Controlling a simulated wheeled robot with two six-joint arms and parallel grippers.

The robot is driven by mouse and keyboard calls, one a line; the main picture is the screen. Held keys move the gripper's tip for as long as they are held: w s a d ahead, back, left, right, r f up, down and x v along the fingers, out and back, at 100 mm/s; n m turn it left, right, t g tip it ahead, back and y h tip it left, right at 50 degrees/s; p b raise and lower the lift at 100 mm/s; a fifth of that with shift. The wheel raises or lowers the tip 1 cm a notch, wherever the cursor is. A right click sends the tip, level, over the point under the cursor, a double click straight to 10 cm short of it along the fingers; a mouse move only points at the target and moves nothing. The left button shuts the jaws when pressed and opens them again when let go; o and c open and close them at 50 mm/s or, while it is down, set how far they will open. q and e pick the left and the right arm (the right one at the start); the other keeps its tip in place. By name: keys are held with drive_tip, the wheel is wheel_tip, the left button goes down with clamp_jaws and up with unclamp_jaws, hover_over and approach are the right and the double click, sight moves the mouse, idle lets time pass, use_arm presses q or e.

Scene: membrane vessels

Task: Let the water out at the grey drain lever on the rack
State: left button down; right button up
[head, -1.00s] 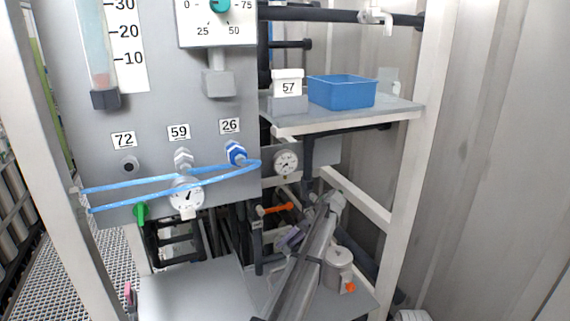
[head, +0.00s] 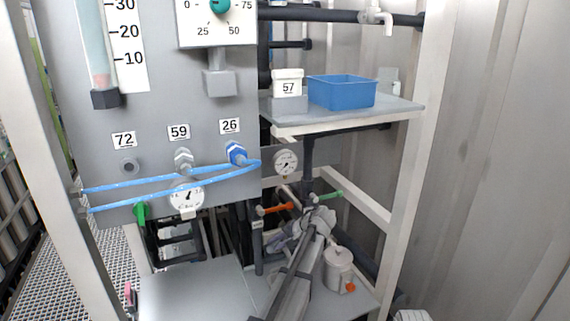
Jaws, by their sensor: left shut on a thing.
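My left gripper (head: 314,218) is at the end of my grey arm, which rises from the bottom middle into the lower part of the rack. It is shut, on what appears to be the grey drain lever, among the pipes between an orange-handled lever (head: 275,208) and a green-handled lever (head: 328,196). The gripper and arm hide most of the grey lever, so I cannot tell its angle. My right gripper is not in view.
A round gauge (head: 286,163) is above the levers. A shelf (head: 400,106) with a blue bin (head: 342,92) overhangs. Blue hoses (head: 130,186) cross the panel at left.

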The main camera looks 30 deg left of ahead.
use_arm(q)
drive_tip(key=shift+a+m, duration=0.15)
drive_tip(key=shift+m, duration=0.15)
drive_tip(key=shift+s+a+m+t, duration=0.2)
drive_tip(key=shift+a+m+t, duration=0.1)
drive_tip(key=shift+m+t, duration=0.35)
drive_tip(key=shift+w+a+m+t+h, duration=0.2)
drive_tip(key=shift+a+m+t, duration=0.1)
drive_tip(key=shift+m+t, duration=0.4)
drive_tip(key=shift+w+a+m+t+h, duration=0.25)
drive_tip(key=shift+m+t, duration=0.2)
drive_tip(key=shift+m, duration=0.3)
drive_tip(key=a+m+t+h, duration=0.1)
drive_tip(key=m, duration=0.1)
drive_tip(key=w+m+t, duration=0.1)
drive_tip(key=shift+a+m+t+h, duration=0.3)
drive_tip(key=shift+a+m+h, duration=0.05)
drive_tip(key=shift+m, duration=0.05)
